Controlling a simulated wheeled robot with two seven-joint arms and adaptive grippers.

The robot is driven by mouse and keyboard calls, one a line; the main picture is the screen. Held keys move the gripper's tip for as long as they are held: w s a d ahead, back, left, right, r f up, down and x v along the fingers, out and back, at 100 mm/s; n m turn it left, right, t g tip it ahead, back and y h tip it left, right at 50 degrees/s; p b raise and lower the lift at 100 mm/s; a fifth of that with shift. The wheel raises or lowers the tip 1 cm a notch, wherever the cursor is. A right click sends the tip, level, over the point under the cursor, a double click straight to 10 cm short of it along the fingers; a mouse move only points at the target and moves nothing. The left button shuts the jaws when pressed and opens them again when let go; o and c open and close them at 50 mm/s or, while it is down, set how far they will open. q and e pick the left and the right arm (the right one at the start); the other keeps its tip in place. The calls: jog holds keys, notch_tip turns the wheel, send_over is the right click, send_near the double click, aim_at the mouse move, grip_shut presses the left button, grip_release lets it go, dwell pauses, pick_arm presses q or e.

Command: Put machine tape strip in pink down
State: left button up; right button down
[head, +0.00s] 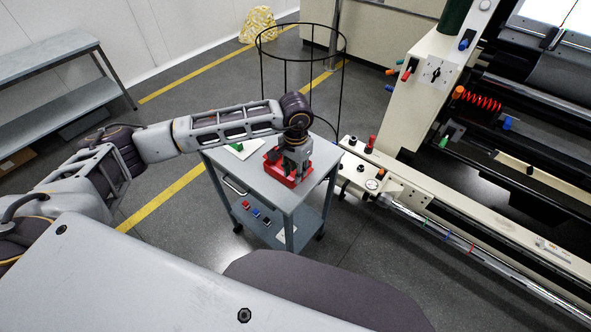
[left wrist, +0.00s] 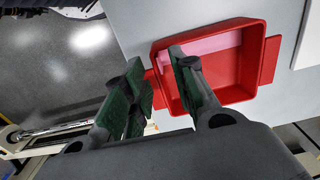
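A red tray (head: 288,181) sits on top of the grey cart (head: 236,172). In the left wrist view the red tray (left wrist: 258,65) has a pink strip (left wrist: 213,44) lying inside along one wall, partly hidden by a finger. My left gripper (head: 290,164) points down at the tray. In the left wrist view my left gripper (left wrist: 158,90) has its green-padded fingers apart, one over the tray's inside and the other outside its wall. I see nothing held between them. Whether a finger touches the tray cannot be told. My right gripper is not in view.
A white sheet with a green item (head: 238,147) lies on the cart's left side. Small coloured items (head: 256,212) lie on its lower shelf. A black wire hoop stand (head: 262,62) is behind the cart, and a large cream machine (head: 418,100) stands to the right.

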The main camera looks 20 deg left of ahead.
pick_arm(q)
jog(key=shift+r, duration=0.15)
jog(key=shift+r+p, duration=0.55)
jog(key=shift+p, duration=0.4)
notch_tip(320, 180, up, 12)
jog(key=b, duration=0.2)
jog(key=shift+b, duration=0.35)
jog(key=shift+f, duration=0.1)
dwell(1.0)
